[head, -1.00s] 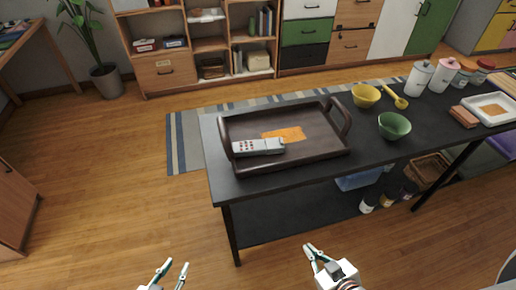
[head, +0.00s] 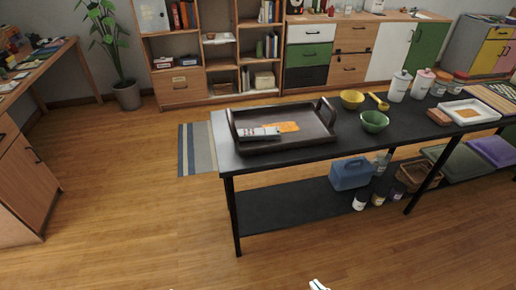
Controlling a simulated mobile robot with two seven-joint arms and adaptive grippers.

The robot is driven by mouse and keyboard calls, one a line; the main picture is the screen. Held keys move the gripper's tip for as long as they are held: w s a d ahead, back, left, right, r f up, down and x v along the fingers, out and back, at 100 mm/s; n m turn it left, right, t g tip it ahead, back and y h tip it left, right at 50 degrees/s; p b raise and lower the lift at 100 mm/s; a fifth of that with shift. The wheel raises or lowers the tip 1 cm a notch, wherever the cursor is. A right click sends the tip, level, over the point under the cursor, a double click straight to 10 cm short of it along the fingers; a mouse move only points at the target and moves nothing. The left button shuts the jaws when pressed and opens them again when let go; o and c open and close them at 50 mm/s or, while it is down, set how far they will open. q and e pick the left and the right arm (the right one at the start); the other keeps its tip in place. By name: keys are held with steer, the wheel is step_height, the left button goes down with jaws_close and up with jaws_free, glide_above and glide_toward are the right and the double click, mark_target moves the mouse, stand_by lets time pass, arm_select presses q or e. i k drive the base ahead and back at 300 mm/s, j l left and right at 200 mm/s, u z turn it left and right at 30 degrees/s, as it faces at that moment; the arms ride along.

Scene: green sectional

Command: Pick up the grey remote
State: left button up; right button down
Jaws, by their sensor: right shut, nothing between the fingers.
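The grey remote (head: 259,134) lies in the dark brown tray (head: 290,144), near its front left. It has dark and reddish buttons. An orange patch (head: 282,127) lies beside it on the tray floor. The tray stands on the left end of the black table (head: 340,148). My right gripper (head: 319,285) shows only as fingertips at the bottom edge, shut and empty. It is well in front of the table and apart from the remote. My left gripper is not in view.
A yellow bowl (head: 351,99), a green bowl (head: 374,122) and canisters (head: 398,86) stand right of the tray. A blue container (head: 350,174) is on the table's lower shelf. Wooden floor (head: 140,225) is free in front and left of the table.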

mark_target(259, 134)
steer(key=k+z, duration=0.25)
steer(key=z, duration=0.2)
steer(key=k+l+z, duration=0.1)
steer(key=z, duration=0.35)
steer(key=j+z, duration=0.1)
steer(key=z, duration=0.7)
steer(key=j+z, duration=0.15)
steer(key=z, duration=0.25)
steer(key=j, duration=0.65)
steer(key=k+j, duration=0.15)
steer(key=j, duration=1.1)
steer(key=k, duration=0.1)
